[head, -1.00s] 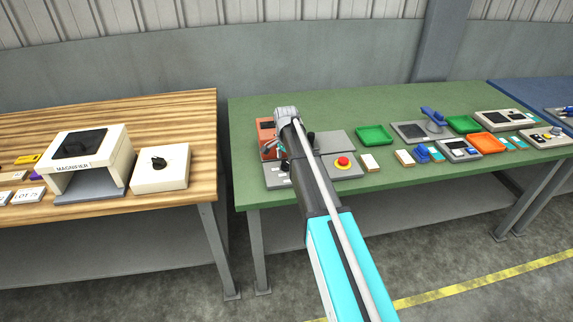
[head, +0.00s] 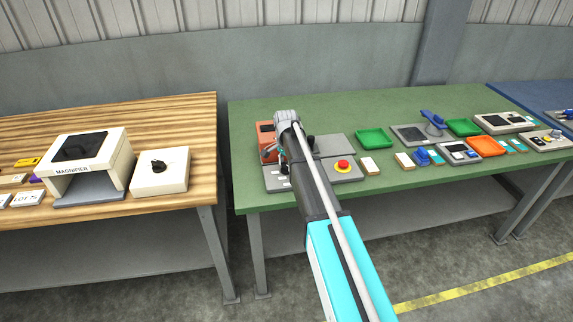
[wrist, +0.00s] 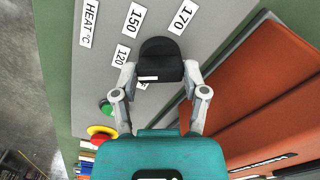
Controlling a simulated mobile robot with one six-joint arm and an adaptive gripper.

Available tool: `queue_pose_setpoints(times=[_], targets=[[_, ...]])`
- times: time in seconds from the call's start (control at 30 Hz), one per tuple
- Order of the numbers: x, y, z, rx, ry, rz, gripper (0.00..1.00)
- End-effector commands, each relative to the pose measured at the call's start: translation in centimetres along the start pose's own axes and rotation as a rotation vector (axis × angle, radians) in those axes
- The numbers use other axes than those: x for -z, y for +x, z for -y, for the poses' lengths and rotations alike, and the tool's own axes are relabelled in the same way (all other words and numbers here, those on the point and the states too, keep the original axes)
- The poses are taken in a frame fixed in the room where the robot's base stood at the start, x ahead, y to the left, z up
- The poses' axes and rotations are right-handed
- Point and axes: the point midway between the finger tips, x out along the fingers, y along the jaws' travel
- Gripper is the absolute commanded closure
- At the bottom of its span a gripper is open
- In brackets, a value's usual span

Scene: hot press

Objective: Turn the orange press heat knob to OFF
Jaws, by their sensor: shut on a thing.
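A black heat knob (wrist: 160,62) with a white mark near its lower edge stands on a grey panel (wrist: 104,68) in the wrist view. Printed labels HEAT °C, 120, 150 and 170 lie around it. No OFF label can be read. My gripper (wrist: 160,73) is shut on the knob, one finger on each side. The orange press (wrist: 265,90) lies right of the panel. In the head view the press (head: 265,132) is at the left end of the green table, and my arm hides the knob and part of the panel.
A green button (wrist: 106,108) and a red-and-yellow stop button (wrist: 101,134) sit on the panel's lower left; the stop button also shows in the head view (head: 343,165). Green trays, an orange tray (head: 487,146) and devices fill the table's right. A wooden table (head: 60,115) stands left, across a gap.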

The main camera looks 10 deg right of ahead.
Motion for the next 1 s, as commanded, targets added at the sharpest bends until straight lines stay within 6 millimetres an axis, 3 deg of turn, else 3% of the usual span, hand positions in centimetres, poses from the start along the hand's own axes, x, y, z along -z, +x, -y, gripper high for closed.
queue_pose_setpoints(times=[0.47,1.0], targets=[[-0.01,0.02,-0.01,0.0,-0.154,0.001,0.9],[0.0,0.02,-0.04,0.0,-0.629,0.001,0.9]])
